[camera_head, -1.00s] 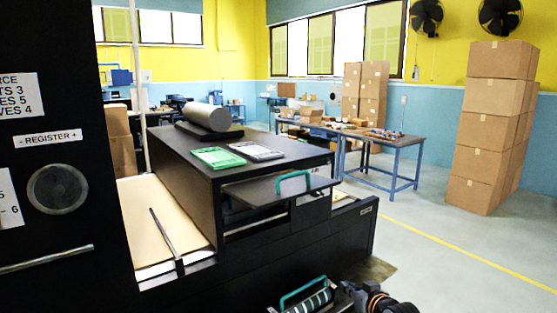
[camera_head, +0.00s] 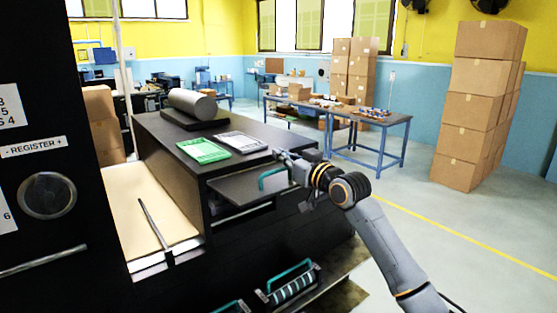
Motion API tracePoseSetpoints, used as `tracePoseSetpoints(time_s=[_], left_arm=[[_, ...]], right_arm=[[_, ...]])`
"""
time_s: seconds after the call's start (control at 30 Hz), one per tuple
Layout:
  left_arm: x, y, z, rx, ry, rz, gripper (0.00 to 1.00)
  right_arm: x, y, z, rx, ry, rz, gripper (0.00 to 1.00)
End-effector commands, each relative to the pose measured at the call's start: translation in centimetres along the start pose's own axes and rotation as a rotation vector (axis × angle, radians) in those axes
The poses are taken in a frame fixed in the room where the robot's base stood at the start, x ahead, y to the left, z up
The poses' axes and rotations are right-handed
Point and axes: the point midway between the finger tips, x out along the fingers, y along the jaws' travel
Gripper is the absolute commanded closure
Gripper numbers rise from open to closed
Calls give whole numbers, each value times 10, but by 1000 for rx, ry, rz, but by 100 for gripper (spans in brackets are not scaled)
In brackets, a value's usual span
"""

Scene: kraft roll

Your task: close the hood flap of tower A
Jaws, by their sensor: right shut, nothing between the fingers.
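A black flap (camera_head: 237,188) with a teal handle (camera_head: 268,178) sticks out, roughly level, from the front of a low black machine unit (camera_head: 165,148). It stands open, with a dark gap below it. I see no label that names the tower. My right gripper (camera_head: 285,165) is shut and empty at the right end of the flap, close beside the handle. I cannot tell whether it touches the flap. The arm and gripper hide the flap's right edge. My left gripper is not in view.
A green tray (camera_head: 203,151), a grey tray (camera_head: 241,142) and a grey roll (camera_head: 192,104) lie on top of the unit. A roller with a teal handle (camera_head: 292,282) is low in front. A tall black panel (camera_head: 45,240) blocks the left. Boxes (camera_head: 470,140) stand right; floor there is clear.

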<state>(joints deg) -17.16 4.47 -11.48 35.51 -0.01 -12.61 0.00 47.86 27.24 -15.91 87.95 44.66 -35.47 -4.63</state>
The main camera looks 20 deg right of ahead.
Motion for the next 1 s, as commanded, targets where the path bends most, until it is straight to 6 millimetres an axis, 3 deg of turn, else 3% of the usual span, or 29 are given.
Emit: tracePoseSetpoints(time_s=[0.13,0.2,0.4,1.0], left_arm=[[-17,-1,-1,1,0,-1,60],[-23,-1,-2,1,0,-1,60],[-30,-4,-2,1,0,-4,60],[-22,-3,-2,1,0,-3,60]], right_arm=[[27,0,-2,3,-3,0,100],[19,0,14,2,-7,0,100],[12,0,33,1,-2,0,100],[9,0,44,0,11,0,100]])
